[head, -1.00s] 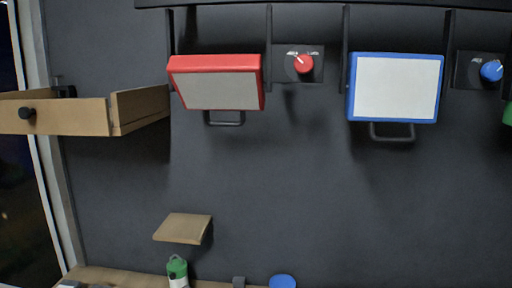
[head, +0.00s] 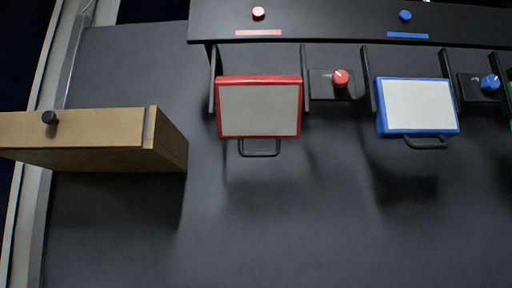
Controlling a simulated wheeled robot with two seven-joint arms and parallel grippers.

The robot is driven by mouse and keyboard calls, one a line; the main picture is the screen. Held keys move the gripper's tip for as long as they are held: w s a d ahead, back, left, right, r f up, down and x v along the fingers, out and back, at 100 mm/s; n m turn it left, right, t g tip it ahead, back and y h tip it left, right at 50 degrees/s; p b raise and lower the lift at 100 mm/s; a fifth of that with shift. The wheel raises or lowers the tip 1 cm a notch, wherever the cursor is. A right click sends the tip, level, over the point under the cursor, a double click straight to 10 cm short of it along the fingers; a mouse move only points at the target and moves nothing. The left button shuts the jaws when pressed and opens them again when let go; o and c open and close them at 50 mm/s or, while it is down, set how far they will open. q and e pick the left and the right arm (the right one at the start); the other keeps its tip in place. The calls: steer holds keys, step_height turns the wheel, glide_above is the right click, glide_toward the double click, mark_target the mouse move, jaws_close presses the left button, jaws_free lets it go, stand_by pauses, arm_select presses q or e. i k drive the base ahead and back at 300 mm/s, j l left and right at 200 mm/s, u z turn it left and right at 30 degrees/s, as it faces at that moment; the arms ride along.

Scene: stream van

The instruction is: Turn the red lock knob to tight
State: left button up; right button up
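The red lock knob (head: 341,78) sits on a dark plate (head: 322,92) between two dark upright dividers, just right of the red-framed panel (head: 259,107). A small pale mark shows on the knob, but the plate's markings are too small to read. Neither of my grippers is in the head view, and nothing touches the knob.
A blue-framed panel (head: 417,106) and a blue knob (head: 490,83) are to the right. An open wooden drawer (head: 85,130) juts out at left. The wall below is clear.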

mark_target(340, 78)
steer(key=k+l+z, duration=0.5)
steer(key=k+l, duration=0.15)
steer(key=l, duration=0.2)
